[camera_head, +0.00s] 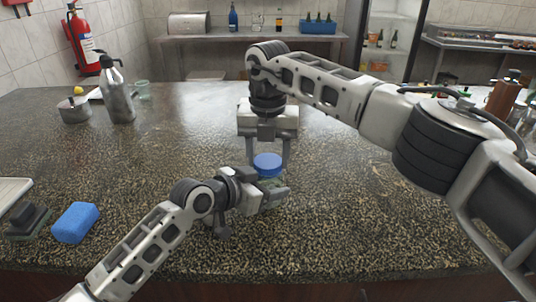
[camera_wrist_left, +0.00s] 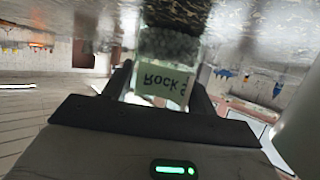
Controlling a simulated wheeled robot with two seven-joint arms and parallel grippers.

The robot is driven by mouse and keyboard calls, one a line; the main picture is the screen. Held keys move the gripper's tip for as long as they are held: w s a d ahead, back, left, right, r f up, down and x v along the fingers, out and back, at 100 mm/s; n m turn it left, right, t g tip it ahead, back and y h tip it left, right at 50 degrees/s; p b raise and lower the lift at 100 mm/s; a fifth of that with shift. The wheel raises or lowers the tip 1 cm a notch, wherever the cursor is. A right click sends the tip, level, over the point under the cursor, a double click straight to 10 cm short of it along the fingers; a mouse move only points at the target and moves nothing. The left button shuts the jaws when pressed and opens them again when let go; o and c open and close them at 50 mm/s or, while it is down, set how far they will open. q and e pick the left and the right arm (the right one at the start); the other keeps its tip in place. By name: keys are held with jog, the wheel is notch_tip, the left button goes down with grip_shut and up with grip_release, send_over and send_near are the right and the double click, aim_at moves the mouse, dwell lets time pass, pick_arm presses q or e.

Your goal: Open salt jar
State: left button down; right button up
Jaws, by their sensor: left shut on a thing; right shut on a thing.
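The salt jar stands on the dark speckled counter in the head view, with its blue lid (camera_head: 267,162) on top. In the left wrist view the glass jar (camera_wrist_left: 168,45) shows dark grains and a pale label reading "Rock S", upside down. My left gripper (camera_head: 272,192) is shut on the jar's body from the left, low over the counter; in the left wrist view its fingers (camera_wrist_left: 160,88) flank the jar. My right gripper (camera_head: 268,158) points down from above, its fingers on both sides of the lid, shut on it. Most of the jar's body is hidden by my left gripper in the head view.
A blue sponge (camera_head: 75,222) and a dark brush-like object (camera_head: 28,218) lie at the left front. A metal bottle (camera_head: 116,92), a small pot (camera_head: 74,109) and a glass (camera_head: 143,90) stand at the back left. The counter around the jar is clear.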

jog(key=o, duration=1.1)
jog(key=shift+c, duration=0.2)
notch_tip(320, 180, up, 4)
jog(key=shift+r, duration=0.2)
jog(key=shift+c, duration=0.4)
notch_tip(320, 180, up, 3)
jog(key=shift+r+n, duration=0.2)
jog(key=shift+n, duration=0.3)
jog(key=shift+f, duration=3.9)
